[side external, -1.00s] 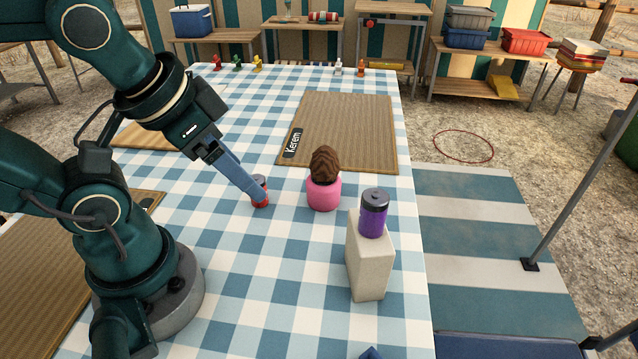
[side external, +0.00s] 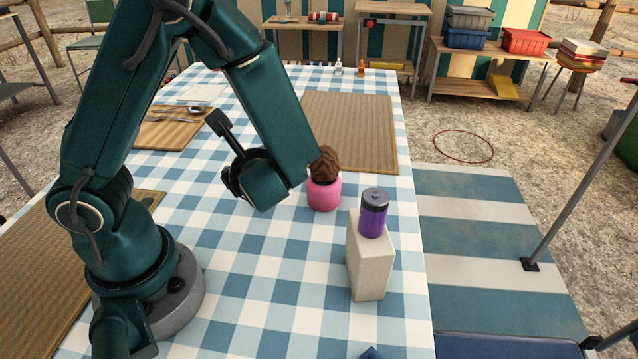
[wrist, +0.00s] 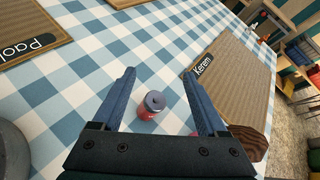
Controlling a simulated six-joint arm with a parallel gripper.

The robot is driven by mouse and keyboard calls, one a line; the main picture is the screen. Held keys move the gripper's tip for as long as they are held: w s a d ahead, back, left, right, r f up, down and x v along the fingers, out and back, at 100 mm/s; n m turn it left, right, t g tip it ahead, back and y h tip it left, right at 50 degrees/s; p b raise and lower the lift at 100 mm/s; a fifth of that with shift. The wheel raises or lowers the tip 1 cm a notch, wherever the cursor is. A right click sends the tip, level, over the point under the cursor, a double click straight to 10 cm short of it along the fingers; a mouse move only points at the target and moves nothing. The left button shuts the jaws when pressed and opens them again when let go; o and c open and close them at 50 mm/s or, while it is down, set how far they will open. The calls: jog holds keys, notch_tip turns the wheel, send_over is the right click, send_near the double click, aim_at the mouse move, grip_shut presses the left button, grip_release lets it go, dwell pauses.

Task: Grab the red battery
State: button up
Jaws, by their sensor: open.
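The red battery (wrist: 150,106), a small red cylinder with a grey top, stands upright on the checked cloth in the wrist view. My gripper (wrist: 160,88) is open and empty, with one blue finger on each side of the battery in that view. I cannot tell how far above the battery the fingers are. In the side external view my arm hides the battery and the fingers.
A pink jar with a brown top (side external: 324,192) stands close to the right of my arm. A purple battery-like cylinder (side external: 373,214) sits on a pale block (side external: 369,262). A woven mat (side external: 352,128) labelled Kerem in the wrist view lies behind.

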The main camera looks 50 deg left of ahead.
jog(key=f+m, duration=0.1)
jog(key=d+f+m+t, duration=0.1)
jog(key=m, duration=0.1)
jog(key=f+m, duration=0.1)
jog(key=shift+w+d+f+t+y, duration=0.2)
jog(key=shift+w+f+t+y, duration=0.1)
jog(key=shift+w, duration=0.1)
jog(key=shift+s+d+f+m, duration=0.1)
jog(key=shift+s+f+m, duration=0.1)
jog(key=shift+f+m, duration=0.3)
jog(key=shift+x, duration=2.4)
jog(key=shift+w+r, duration=0.1)
grip_shut()
